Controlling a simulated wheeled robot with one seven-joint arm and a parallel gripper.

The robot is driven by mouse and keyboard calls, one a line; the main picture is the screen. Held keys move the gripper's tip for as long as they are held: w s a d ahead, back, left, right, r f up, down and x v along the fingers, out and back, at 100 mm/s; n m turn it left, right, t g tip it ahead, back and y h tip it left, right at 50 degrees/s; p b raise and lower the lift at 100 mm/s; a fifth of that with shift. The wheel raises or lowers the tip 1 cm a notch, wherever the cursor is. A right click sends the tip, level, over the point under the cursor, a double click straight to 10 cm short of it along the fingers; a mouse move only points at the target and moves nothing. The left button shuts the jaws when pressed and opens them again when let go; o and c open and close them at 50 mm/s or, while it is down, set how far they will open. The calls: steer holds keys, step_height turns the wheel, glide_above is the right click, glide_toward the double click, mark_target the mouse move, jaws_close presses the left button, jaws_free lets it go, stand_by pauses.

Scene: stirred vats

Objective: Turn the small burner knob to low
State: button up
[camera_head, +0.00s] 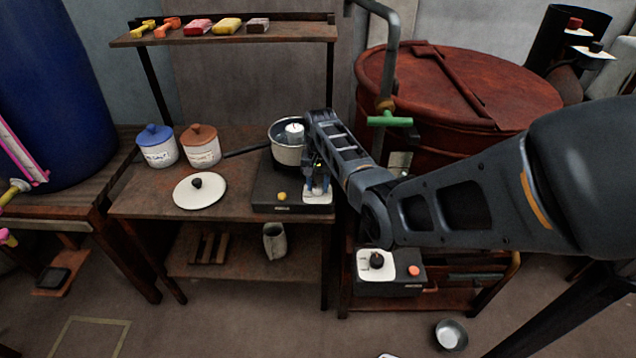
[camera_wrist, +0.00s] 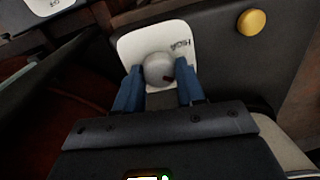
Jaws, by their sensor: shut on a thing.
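The small burner (camera_head: 268,196) is a dark box on the wooden table, with a saucepan (camera_head: 287,152) on top. Its front has a white dial plate (camera_head: 318,198) and a yellow button. In the wrist view the grey round knob (camera_wrist: 158,68) sits on the white dial plate (camera_wrist: 126,48), with a dark mark at its lower right. Lettering reading "HIGH" seems to show at the plate's right. My gripper (camera_wrist: 159,80) has its two blue fingers on either side of the knob, shut on it. In the head view my gripper (camera_head: 318,185) is in front of the plate and hides the knob.
A white lid (camera_head: 200,191) and two jars, with blue (camera_head: 155,145) and brown (camera_head: 201,145) lids, stand left of the burner. A shelf (camera_head: 230,36) is above. Another control box (camera_head: 378,264) with a black knob is at lower right, below a big red vat (camera_head: 440,90).

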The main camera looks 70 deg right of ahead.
mark_target(318, 185)
steer(key=shift+n, duration=0.6)
steer(key=o, duration=1.1)
steer(key=shift+c, duration=0.2)
steer(key=shift+s+r+b, duration=0.1)
steer(key=shift+r+b, duration=0.2)
steer(key=shift+r, duration=3.6)
